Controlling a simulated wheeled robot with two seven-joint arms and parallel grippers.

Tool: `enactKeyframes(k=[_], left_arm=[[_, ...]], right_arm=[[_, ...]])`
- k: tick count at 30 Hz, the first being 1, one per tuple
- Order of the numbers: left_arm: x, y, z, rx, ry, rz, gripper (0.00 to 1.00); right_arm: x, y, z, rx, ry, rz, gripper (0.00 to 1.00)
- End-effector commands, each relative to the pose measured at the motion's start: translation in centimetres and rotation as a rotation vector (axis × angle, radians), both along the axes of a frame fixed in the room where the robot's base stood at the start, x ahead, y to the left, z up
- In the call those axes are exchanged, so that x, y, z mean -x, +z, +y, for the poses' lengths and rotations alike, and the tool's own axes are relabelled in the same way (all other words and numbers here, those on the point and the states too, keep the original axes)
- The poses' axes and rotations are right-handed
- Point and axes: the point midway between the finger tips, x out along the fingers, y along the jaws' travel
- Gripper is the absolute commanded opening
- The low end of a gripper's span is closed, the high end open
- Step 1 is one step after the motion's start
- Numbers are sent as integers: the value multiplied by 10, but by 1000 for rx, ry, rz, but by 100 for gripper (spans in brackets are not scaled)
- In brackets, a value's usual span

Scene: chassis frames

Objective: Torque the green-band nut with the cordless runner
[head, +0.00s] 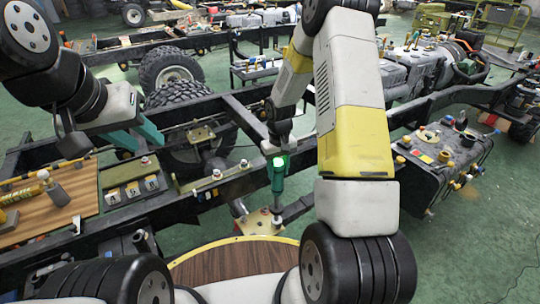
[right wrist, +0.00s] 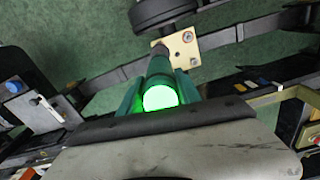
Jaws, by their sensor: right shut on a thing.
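The cordless runner is a dark green cylinder (head: 277,178) with a glowing green end, held upright with its nose pointing down. My right gripper (head: 278,153) is shut on it. In the right wrist view the runner's lit end (right wrist: 160,97) sits between the teal fingers. Its nose reaches down beside a pale mounting plate (head: 243,210) with bolt heads, also seen in the right wrist view (right wrist: 182,48). I cannot tell whether the nose touches a nut, and no green band is discernible. My left gripper (head: 136,138) has its teal fingers apart and is empty, above the frame at left.
Dark chassis rails (head: 195,195) run across the view. A wooden board (head: 72,205) with yellow tools lies at left, beside a box with several dial-like panels (head: 130,188). A dark tank (head: 450,160) stands at right. A round wooden top (head: 230,262) is close in front.

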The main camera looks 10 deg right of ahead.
Motion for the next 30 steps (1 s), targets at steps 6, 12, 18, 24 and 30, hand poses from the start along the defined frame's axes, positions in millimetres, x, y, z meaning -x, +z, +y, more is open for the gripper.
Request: enactKeyframes(k=[6,12,18,24,30], left_arm=[[0,0,0,0,0,0,36],[0,0,0,0,0,0,36],[0,0,0,0,0,0,36],[0,0,0,0,0,0,36],[0,0,0,0,0,0,36]], right_arm=[[-1,1,0,0,0,-3,0],[-1,1,0,0,0,-3,0],[-1,0,0,0,0,-2,0],[-1,-3,0,0,0,-2,0],[-1,-5,0,-1,0,-3,0]])
